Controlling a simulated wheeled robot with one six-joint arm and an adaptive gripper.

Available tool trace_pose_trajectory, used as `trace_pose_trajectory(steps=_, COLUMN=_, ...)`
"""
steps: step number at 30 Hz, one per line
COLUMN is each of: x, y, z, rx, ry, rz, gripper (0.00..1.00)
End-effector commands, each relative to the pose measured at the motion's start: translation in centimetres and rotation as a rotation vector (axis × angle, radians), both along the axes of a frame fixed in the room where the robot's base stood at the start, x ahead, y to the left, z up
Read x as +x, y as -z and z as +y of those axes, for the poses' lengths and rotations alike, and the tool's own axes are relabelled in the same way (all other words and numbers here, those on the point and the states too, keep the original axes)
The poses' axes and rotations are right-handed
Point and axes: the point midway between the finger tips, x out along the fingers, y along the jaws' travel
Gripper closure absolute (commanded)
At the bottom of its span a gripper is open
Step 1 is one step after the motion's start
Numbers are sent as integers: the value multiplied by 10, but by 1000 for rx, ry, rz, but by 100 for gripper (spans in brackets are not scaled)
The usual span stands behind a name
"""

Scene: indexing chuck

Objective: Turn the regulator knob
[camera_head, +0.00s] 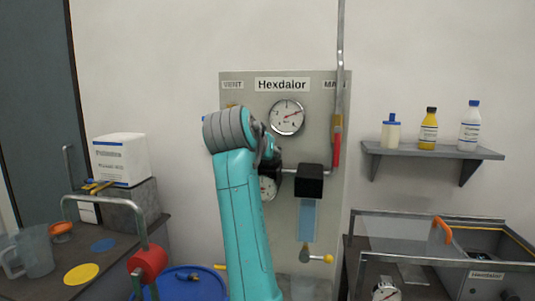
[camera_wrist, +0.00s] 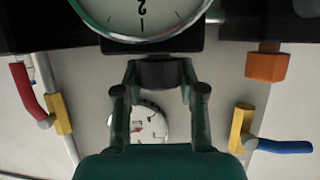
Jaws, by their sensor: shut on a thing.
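The regulator knob (camera_wrist: 160,73) is a short black cylinder in the upper middle of the wrist view. It sits against a black block that carries a round gauge (camera_wrist: 142,14), whose digits appear upside down there. My gripper (camera_wrist: 160,82) has its two dark green fingers on either side of the knob, closed on it. In the head view my gripper (camera_head: 270,152) is at the panel, just above the lower gauge (camera_head: 267,188), and my teal arm hides part of that gauge. The knob itself is hidden or too small to tell in the head view.
The grey panel (camera_head: 325,220) holds an upper gauge (camera_head: 287,117), a red-handled valve (camera_head: 337,148) and a black box (camera_head: 309,180) close to my gripper's right. A blue handle (camera_wrist: 285,146) shows in the wrist view. A shelf (camera_head: 432,151) with bottles hangs at right.

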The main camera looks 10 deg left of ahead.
Motion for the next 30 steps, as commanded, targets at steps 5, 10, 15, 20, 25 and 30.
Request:
trace_pose_trajectory(steps=5, x=0, y=0, z=0, rx=-1, ry=-74, rz=-1, gripper=95)
trace_pose_trajectory(steps=10, x=0, y=0, z=1, rx=-1, ry=-89, rz=-2, gripper=95)
trace_pose_trajectory(steps=15, x=0, y=0, z=1, rx=0, ry=-88, rz=-1, gripper=95)
trace_pose_trajectory(steps=20, x=0, y=0, z=1, rx=-1, ry=-87, rz=-1, gripper=34)
trace_pose_trajectory(steps=25, x=0, y=0, z=0, rx=-1, ry=-87, rz=-1, gripper=34)
trace_pose_trajectory(steps=30, x=-3, y=-1, z=1, rx=-1, ry=-87, rz=-2, gripper=34)
